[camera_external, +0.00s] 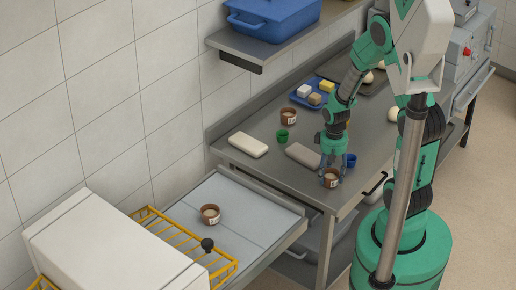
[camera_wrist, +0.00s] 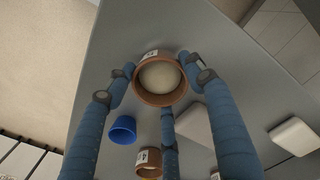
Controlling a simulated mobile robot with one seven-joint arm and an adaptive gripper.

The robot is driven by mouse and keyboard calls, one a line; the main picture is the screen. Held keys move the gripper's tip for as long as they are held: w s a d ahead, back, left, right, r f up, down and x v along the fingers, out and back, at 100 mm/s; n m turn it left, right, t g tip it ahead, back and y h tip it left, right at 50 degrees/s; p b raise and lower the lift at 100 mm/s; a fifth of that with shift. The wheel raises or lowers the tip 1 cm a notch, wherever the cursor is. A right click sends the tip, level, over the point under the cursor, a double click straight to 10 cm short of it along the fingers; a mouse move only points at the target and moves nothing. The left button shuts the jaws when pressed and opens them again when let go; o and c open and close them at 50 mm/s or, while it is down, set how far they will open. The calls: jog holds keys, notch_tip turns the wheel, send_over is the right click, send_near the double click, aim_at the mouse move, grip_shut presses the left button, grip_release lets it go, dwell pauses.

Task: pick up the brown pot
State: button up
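A brown pot (camera_external: 331,183) with a white label and pale contents stands near the front edge of the steel table, under my gripper (camera_external: 332,168). In the wrist view the brown pot (camera_wrist: 137,88) lies between the fingertips of my gripper (camera_wrist: 160,80). One finger is left of it, one right and one below in the picture, all close to its rim. I cannot tell whether they press on it.
A blue cup (camera_external: 350,161) stands right beside my gripper. A grey block (camera_external: 303,155), a white block (camera_external: 248,145) and a green cup (camera_external: 282,135) lie to the left. A blue tray (camera_external: 303,101) with small blocks is farther back. A shelf holds a blue bin (camera_external: 275,18).

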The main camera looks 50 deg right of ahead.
aim_at(329, 173)
jog(key=shift+c, duration=0.4)
jog(key=shift+r, duration=0.9)
notch_tip(329, 173, up, 2)
jog(key=shift+r+p, duration=0.1)
jog(key=shift+p, duration=0.45)
jog(key=s+a, duration=0.3)
jog(key=s, duration=0.4)
jog(key=s+a+r+p, duration=0.1)
jog(key=s+a, duration=0.2)
jog(key=s, duration=0.5)
jog(key=shift+p, duration=0.3)
jog(key=shift+w, duration=0.15)
jog(key=w+a, duration=0.4)
jog(key=a, duration=0.8)
jog(key=w+a+n+p, duration=0.1)
jog(key=w+a, duration=0.2)
jog(key=a, duration=0.9)
jog(key=shift+w+a+r+n, duration=0.15)
jog(key=shift+w+a+n, duration=0.15)
jog(key=shift+w+a, duration=0.05)
